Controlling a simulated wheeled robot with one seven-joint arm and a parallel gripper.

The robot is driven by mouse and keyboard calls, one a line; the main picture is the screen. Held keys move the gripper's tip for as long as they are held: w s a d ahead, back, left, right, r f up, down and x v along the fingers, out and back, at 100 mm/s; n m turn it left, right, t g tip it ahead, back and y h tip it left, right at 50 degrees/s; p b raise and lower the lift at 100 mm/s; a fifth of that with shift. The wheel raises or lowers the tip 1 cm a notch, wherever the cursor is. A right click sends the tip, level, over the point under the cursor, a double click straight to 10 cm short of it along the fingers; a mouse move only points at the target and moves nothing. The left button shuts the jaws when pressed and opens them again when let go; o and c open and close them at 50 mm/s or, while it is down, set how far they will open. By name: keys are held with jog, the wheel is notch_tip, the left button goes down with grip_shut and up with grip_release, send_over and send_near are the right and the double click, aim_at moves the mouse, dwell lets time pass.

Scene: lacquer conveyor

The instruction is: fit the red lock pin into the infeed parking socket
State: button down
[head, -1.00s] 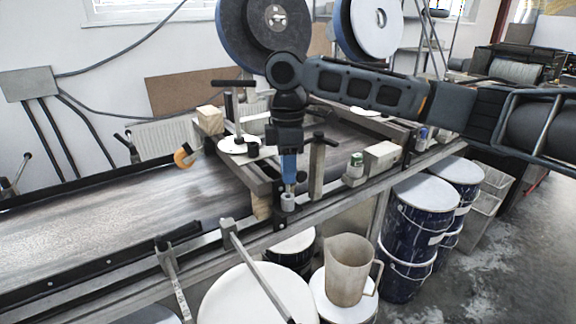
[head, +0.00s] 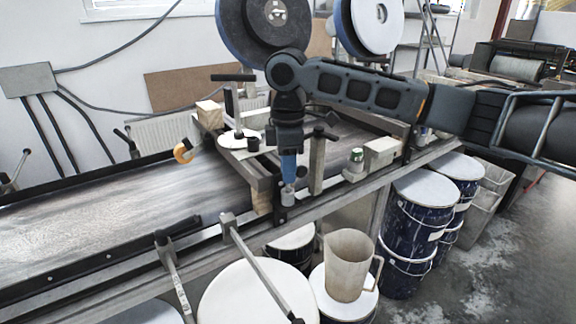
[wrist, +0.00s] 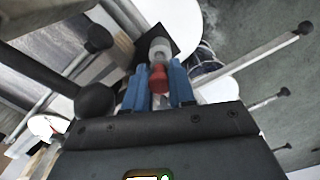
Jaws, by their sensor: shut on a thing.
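The red lock pin (wrist: 158,79) is held between the two blue fingers of my gripper (wrist: 158,88) in the wrist view. In the head view my gripper (head: 288,180) points straight down at the conveyor's near rail. A short grey cylinder, which looks like the parking socket (head: 288,198), is right below the fingertips. It also shows in the wrist view (wrist: 160,48), in line with the pin and just beyond it, over a black plate. The fingers hide the pin in the head view. I cannot tell whether the pin's tip is inside the cylinder.
A wooden post with a black knob (head: 318,160) stands close to the right of my gripper. A wooden frame (head: 262,178) is close on the left. A small green-topped can (head: 356,158) and a pale block (head: 381,152) sit on the rail. A beige jug (head: 346,262) stands below.

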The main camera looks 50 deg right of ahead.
jog(key=shift+f, duration=0.2)
jog(key=c, duration=0.9)
grip_release()
jog(key=shift+o, duration=0.2)
notch_tip(320, 180, up, 8)
jog(key=shift+f+b, duration=0.1)
jog(key=shift+b, duration=0.4)
jog(key=shift+a, duration=0.1)
